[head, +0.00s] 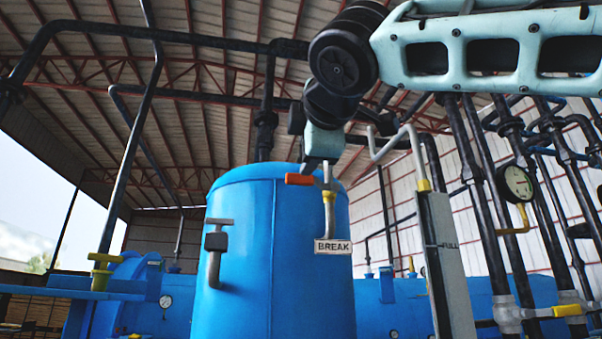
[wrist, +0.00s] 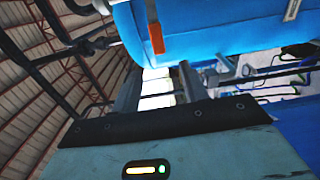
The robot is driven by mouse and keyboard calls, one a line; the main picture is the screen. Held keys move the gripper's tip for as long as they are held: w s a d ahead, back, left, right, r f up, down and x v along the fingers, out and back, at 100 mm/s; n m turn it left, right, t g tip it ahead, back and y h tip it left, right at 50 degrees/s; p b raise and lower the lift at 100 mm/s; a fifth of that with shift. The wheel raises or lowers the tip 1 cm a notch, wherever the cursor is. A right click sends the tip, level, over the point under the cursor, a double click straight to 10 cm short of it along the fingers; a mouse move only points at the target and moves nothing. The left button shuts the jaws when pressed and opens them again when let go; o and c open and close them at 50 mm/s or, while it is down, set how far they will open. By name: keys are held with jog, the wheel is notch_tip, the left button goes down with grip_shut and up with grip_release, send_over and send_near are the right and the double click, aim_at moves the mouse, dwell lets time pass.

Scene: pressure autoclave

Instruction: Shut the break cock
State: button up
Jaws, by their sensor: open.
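The break cock has an orange-red lever (head: 300,180) that points left, roughly level, from a pale vertical pipe with a yellow elbow (head: 328,197). A white "BREAK" sign (head: 333,247) hangs just below it, in front of the blue tank. My gripper (head: 314,163) comes down from above, close over the lever in the head view. In the wrist view the orange lever (wrist: 157,38) shows beyond the fingertips of my gripper (wrist: 158,78). The two fingers are apart, with nothing seen between them. Whether a finger touches the lever I cannot tell.
The large blue tank (head: 270,265) stands right behind the cock. A grey tap (head: 215,245) juts from its left side. To the right are a tall gauge board (head: 446,265), a dial gauge (head: 516,183) and dark upright pipes (head: 485,200). Dark pipes also run overhead.

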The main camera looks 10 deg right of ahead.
jog(key=shift+s, duration=1.35)
jog(key=a+f+m+g+y, duration=0.1)
jog(key=a+f+g, duration=0.3)
jog(key=f, duration=1.3)
jog(key=a+f+m+g, duration=0.1)
jog(key=f+g, duration=0.4)
jog(key=f, duration=1.2)
jog(key=s+d+f+m+g, duration=0.2)
jog(key=s+f, duration=0.3)
jog(key=f, duration=0.4)
jog(key=s+d+f+m+g, duration=0.3)
jog(key=s+f, duration=0.3)
jog(key=f, duration=0.3)
jog(key=s+d+f+m+g, duration=0.3)
jog(key=s+f, duration=0.3)
jog(key=f, duration=0.4)
jog(key=shift+s+d+g, duration=0.2)
jog(key=shift+d+g, duration=0.05)
jog(key=shift+g, duration=0.25)
jog(key=shift+f, duration=0.1)
